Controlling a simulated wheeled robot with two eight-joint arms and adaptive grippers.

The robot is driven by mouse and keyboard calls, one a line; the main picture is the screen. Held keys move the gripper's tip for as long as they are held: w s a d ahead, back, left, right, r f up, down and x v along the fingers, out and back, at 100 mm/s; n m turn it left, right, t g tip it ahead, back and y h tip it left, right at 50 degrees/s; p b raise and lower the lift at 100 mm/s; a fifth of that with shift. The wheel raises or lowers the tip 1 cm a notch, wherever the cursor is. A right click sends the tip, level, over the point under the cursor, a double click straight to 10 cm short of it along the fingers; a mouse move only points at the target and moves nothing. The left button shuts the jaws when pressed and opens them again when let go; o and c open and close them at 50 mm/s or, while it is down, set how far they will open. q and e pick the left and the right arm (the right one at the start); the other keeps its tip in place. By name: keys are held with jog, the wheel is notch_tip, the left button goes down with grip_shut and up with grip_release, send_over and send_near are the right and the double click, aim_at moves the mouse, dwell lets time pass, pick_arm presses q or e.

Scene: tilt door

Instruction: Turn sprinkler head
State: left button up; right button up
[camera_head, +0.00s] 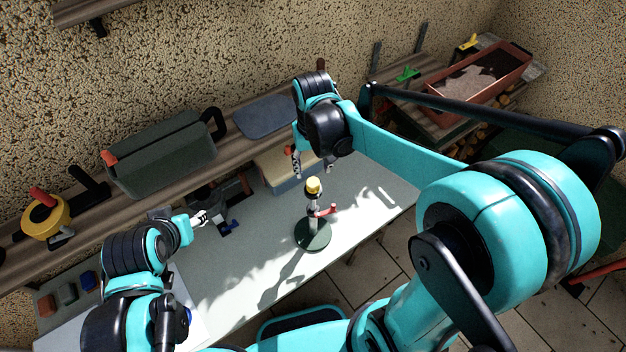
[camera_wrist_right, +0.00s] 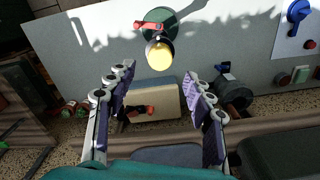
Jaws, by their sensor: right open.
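The sprinkler stands upright on the table on a round dark green base (camera_head: 313,235). Its yellow head (camera_head: 313,186) is on top and a red lever (camera_head: 327,211) sticks out below it. My right gripper (camera_head: 313,170) is open and empty, just behind and above the head. In the right wrist view the yellow head (camera_wrist_right: 160,57) lies ahead of the gap between the spread fingers (camera_wrist_right: 160,85), apart from both. My left gripper (camera_head: 202,217) is over the table's left part, away from the sprinkler; its small fingertips do not show whether it is open.
The pale table (camera_head: 355,225) is clear around the sprinkler. A beige block (camera_head: 280,165) and a dark vise-like tool (camera_head: 225,205) stand along its back. A shelf behind holds a green toolbox (camera_head: 160,155). A planter box (camera_head: 480,80) stands at the far right.

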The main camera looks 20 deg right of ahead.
aim_at(313, 182)
notch_tip(313, 182, down, 7)
jog(key=shift+f, duration=0.2)
dwell(0.3)
jog(key=c, duration=1.2)
